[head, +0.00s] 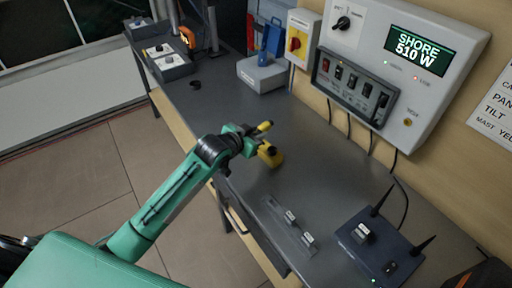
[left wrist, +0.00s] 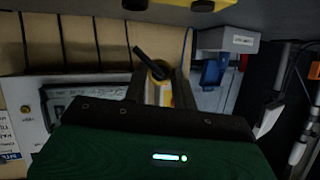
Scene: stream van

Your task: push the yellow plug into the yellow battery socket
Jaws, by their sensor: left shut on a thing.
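My left gripper (head: 254,142) reaches over the grey bench from the left, and it also shows in the left wrist view (left wrist: 160,85). It is shut on the yellow plug, whose yellow and black parts (left wrist: 150,63) show between the fingers. In the head view a yellow end (head: 265,126) shows at the gripper's far side. A second yellow piece (head: 272,157) lies just below the gripper; a yellow block with dark spots (left wrist: 190,4) is cut off at the top of the wrist view. I cannot tell for certain that this is the battery socket. My right gripper is not in view.
A white wall panel (head: 408,70) with switches stands behind the bench, beside a yellow and red isolator (head: 297,43). A grey box with a blue part (head: 263,73) is at the back. A dark box with antennas (head: 380,245) stands at front right. The bench around the gripper is mostly clear.

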